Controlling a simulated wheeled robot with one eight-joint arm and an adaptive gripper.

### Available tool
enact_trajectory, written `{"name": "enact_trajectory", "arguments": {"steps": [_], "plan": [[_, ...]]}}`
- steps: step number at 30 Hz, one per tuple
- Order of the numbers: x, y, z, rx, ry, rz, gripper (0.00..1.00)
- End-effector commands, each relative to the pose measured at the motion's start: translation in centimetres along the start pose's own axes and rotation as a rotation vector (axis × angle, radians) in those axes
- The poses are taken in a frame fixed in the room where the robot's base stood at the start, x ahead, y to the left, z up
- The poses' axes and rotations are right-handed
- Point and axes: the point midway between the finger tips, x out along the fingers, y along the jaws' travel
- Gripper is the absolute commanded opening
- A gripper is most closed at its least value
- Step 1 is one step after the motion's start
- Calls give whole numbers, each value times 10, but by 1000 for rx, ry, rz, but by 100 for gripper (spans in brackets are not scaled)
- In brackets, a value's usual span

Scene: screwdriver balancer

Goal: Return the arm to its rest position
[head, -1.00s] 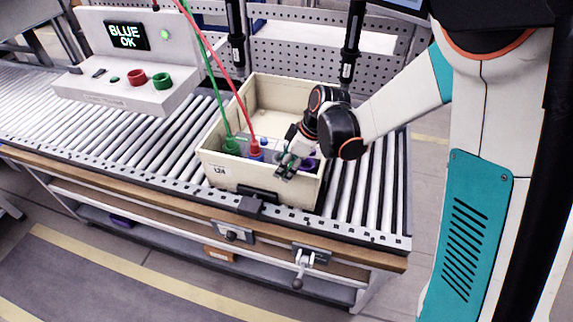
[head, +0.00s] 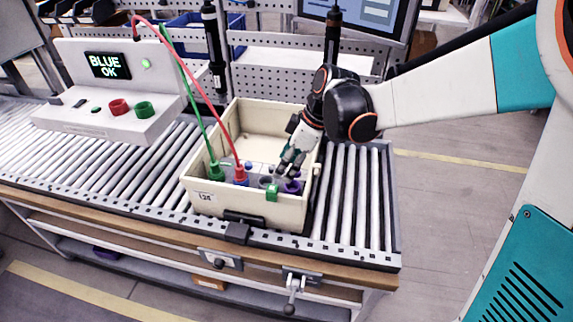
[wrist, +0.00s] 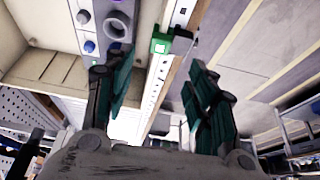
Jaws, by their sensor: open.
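My gripper (head: 289,161) is above the right part of the cream crate (head: 215,207) in the head view, fingers pointing down. In the wrist view my gripper (wrist: 163,85) shows two teal-padded fingers spread wide with nothing between them. A small green clip (head: 272,193) sits at the crate's front rim. It also shows in the wrist view (wrist: 163,42), beyond the fingertips and apart from them. Inside the crate is a grey panel with round sockets; the purple one (head: 292,187) lies just below my gripper. My fingertips partly overlap the panel's right end in the head view.
The crate stands on a roller conveyor (head: 95,160). A grey console (head: 110,88) reading "BLUE OK" stands at left. Green (head: 195,100) and red (head: 205,92) leads run from it into the crate. Two black hanging tools (head: 213,45) (head: 332,40) are behind; a monitor is at upper right.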

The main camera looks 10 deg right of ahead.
Motion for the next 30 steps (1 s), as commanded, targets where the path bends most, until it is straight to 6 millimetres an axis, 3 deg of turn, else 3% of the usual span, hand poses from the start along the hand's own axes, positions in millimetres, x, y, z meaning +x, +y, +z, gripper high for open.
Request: {"name": "enact_trajectory", "arguments": {"steps": [11,17,24,30], "plan": [[-5,-3,2,23,-3,13,51],[-37,-22,19,186,-17,98,51],[-78,-56,50,453,-7,245,51],[-102,-85,80,663,31,367,51]]}}
